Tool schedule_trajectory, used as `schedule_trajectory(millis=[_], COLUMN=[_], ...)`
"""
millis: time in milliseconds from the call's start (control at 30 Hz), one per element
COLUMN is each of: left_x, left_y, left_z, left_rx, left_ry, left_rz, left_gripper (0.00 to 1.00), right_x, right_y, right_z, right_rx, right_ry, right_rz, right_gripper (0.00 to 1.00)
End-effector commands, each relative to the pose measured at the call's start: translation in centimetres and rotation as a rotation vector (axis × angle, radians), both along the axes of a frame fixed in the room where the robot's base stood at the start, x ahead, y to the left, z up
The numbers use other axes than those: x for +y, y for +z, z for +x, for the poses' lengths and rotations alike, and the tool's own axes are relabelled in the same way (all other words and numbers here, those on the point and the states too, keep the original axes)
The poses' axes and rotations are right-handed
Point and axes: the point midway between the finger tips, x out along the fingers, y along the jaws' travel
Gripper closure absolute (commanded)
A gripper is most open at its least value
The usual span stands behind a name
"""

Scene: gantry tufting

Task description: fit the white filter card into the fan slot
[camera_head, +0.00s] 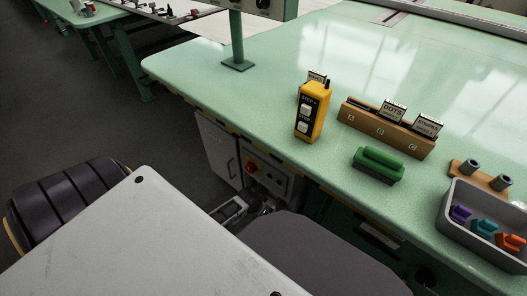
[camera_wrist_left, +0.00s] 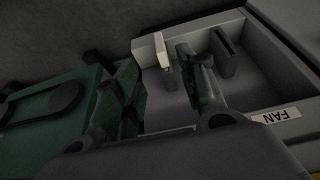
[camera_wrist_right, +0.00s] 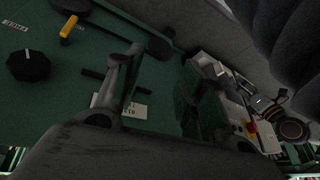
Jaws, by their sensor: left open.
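In the left wrist view a grey open box (camera_wrist_left: 275,85) carries a FAN label on its front. A bright white upright piece (camera_wrist_left: 162,50), apparently the filter card, stands at its left end; a dark upright slot piece (camera_wrist_left: 225,52) stands to the right. My left gripper (camera_wrist_left: 165,85) is open, its green-padded fingers at the box; the white piece shows between the fingertips, and I cannot tell whether they touch it. In the head view my left gripper (camera_head: 248,208) is low by the cabinet, partly hidden. My right gripper (camera_wrist_right: 158,85) is open and empty before a green panel.
The white cabinet (camera_head: 218,150) with a red button stands under the green table (camera_head: 230,90). On the table are a yellow controller (camera_head: 312,112), a wooden card holder (camera_head: 385,130), a green block (camera_head: 379,165) and a grey bin (camera_head: 470,238). A black knob (camera_wrist_right: 28,66) is on the panel.

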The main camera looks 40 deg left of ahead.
Motion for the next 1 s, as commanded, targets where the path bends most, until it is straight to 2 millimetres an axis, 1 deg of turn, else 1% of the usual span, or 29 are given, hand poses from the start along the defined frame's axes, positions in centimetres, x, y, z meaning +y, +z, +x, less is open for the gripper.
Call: schedule_trajectory(millis=[233, 433, 1000], left_x=[0.0, 0.0, -0.2], left_y=[-0.2, -1.1, -5.4], left_z=[0.1, 0.4, 2.1], left_rx=[0.001, 0.001, 0.001], left_ry=[0.0, 0.0, -0.001], left_rz=[0.0, 0.0, 0.0], left_gripper=[0.59, 0.59, 0.59], right_x=[0.1, 0.3, 1.6], right_y=[-0.3, -1.2, -6.5], right_z=[0.0, 0.2, 0.5], right_rx=[-0.002, -0.016, -0.087], right_ry=[-0.001, -0.004, -0.032], right_rz=[0.003, 0.017, 0.098], right_gripper=[0.6, 0.6, 0.6])
